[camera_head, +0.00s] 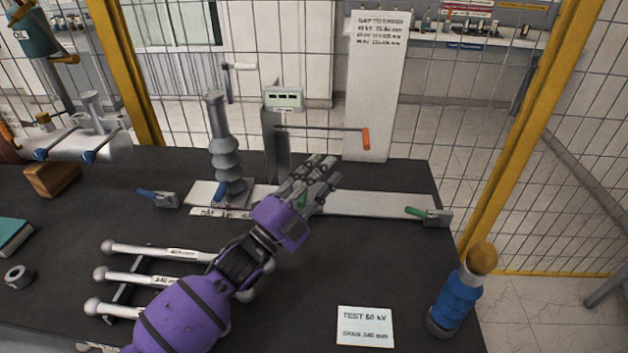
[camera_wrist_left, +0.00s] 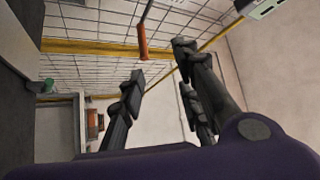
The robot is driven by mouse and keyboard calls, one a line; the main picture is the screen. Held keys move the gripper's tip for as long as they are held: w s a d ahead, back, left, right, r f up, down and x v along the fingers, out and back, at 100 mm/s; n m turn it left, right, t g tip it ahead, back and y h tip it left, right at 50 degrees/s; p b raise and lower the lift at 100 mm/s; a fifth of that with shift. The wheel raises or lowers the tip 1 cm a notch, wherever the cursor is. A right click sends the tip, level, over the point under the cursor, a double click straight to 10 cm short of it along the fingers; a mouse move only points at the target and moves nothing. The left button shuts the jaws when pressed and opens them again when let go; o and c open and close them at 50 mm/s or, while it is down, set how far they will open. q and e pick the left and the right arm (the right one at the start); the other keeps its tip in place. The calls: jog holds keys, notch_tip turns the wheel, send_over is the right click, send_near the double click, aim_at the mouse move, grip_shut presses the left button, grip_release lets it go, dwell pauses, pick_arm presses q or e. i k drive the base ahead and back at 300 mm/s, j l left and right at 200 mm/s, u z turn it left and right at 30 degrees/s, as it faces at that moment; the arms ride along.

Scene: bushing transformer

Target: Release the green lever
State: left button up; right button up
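My right gripper is not in view.
An orange-handled rod (camera_head: 366,139) sticks out from the grey post beyond my fingers. A ribbed grey insulator (camera_head: 226,160) and a blue-levered clamp (camera_head: 160,198) stand left.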

aim_at(434, 218)
jog(key=k, duration=1)
